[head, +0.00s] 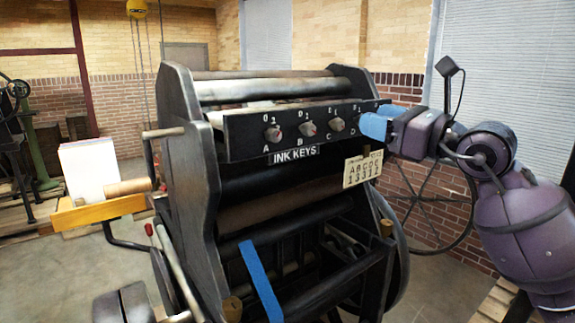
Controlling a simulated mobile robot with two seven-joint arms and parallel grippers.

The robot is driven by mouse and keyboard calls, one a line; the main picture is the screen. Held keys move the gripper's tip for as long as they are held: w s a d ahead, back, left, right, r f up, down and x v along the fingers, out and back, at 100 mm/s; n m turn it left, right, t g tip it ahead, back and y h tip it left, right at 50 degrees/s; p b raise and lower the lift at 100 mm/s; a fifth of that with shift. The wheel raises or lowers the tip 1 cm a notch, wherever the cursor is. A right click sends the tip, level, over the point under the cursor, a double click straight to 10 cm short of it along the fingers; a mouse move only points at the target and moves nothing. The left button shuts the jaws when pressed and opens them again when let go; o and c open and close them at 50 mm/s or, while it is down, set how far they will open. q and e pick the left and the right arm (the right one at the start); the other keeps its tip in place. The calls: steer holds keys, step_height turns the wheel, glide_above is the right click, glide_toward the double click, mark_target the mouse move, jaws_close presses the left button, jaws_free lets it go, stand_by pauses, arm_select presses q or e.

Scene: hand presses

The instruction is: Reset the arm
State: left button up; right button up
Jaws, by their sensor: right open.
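A black hand press (180,170) stands in the middle of the head view. Its front panel is marked INK KEYS (294,155) and has a row of round knobs over letters. Knobs A (272,134), B (307,130) and C (337,124) show clear. My right gripper (374,127), with blue fingers, is at the right end of the panel, by the letter D. It hides the knob there; I cannot tell whether the fingers touch it. The jaws are open. My left gripper is not in view.
A small card (362,169) with letters over digits hangs below the panel's right end. A spoked wheel (425,198) is behind my right arm. A paper stack (88,168) stands at the left by a yellow wooden ledge (98,211). A blue strip (260,281) crosses the lower front.

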steer(key=s+a+r+g+y, duration=0.2)
steer(key=s+r+y, duration=0.1)
steer(key=y, duration=0.3)
steer(key=d+f+n+t+h, duration=0.3)
steer(key=f+n+h, duration=0.3)
steer(key=f+n, duration=0.55)
steer(key=d+f+n+t+h, duration=0.2)
steer(key=d+f+n+h, duration=0.25)
steer(key=f+n, duration=0.7)
steer(key=d+f+n+t+h, duration=0.3)
steer(key=f+n+h, duration=0.3)
steer(key=f+n, duration=0.55)
steer(key=s+f+m+g+h, duration=0.1)
steer(key=s+f+m+g, duration=0.2)
steer(key=s+f, duration=0.35)
steer(key=s+f+m+g, duration=0.2)
steer(key=s+f, duration=0.2)
steer(key=f, duration=0.6)
steer(key=s+f+m+g+h, duration=0.1)
steer(key=s+f+m+g, duration=0.1)
steer(key=s+f, duration=0.9)
steer(key=s+g, duration=0.1)
steer(key=s, duration=0.3)
steer(key=shift+d+f+m+g, duration=0.2)
steer(key=shift+f+m+g, duration=0.15)
steer(key=shift+g, duration=0.05)
